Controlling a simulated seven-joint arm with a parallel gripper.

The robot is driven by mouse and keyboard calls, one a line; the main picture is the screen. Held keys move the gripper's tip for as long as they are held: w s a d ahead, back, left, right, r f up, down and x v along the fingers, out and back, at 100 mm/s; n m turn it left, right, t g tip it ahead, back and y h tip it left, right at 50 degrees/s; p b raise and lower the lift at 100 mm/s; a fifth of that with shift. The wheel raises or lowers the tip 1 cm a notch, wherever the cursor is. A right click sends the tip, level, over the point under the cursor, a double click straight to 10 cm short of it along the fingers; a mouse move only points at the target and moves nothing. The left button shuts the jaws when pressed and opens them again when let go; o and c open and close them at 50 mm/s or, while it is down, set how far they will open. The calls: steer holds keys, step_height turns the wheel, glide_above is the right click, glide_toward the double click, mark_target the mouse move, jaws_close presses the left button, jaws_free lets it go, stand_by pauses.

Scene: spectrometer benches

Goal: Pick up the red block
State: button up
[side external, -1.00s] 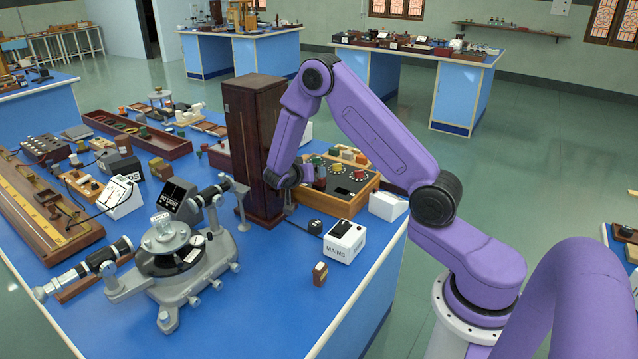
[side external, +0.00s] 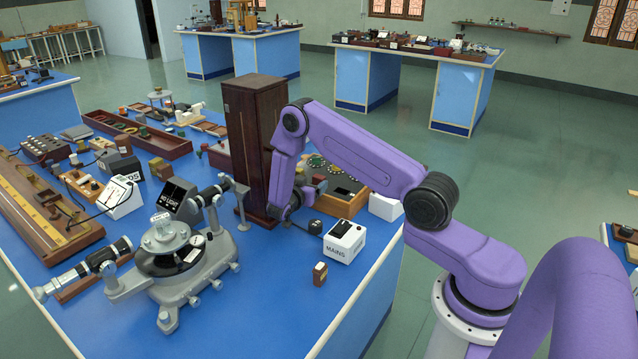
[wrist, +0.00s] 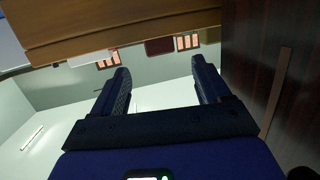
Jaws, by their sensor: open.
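No red block can be made out in either view now. My gripper (wrist: 160,70) shows in the wrist view with its two dark fingers apart and nothing between them. In the side view its fingers are mostly hidden by my own arm, low beside the tall dark wooden cabinet (side external: 255,130). The cabinet also fills the right of the wrist view (wrist: 280,65). A wooden edge (wrist: 120,28) runs across the top of the wrist view, beyond the fingertips.
A wooden control box (side external: 345,203) is partly behind my arm. The white MAINS box (side external: 343,243), a small brown block (side external: 320,274) and a spectrometer (side external: 175,260) stand nearby. The blue bench top (side external: 275,290) is clear at the front.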

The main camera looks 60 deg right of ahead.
mark_target(317, 179)
steer(key=shift+f+x, duration=0.15)
steer(key=shift+x, duration=1.75)
steer(key=shift+f+x, duration=0.1)
steer(key=shift+x, duration=1.8)
steer(key=c, duration=1.1)
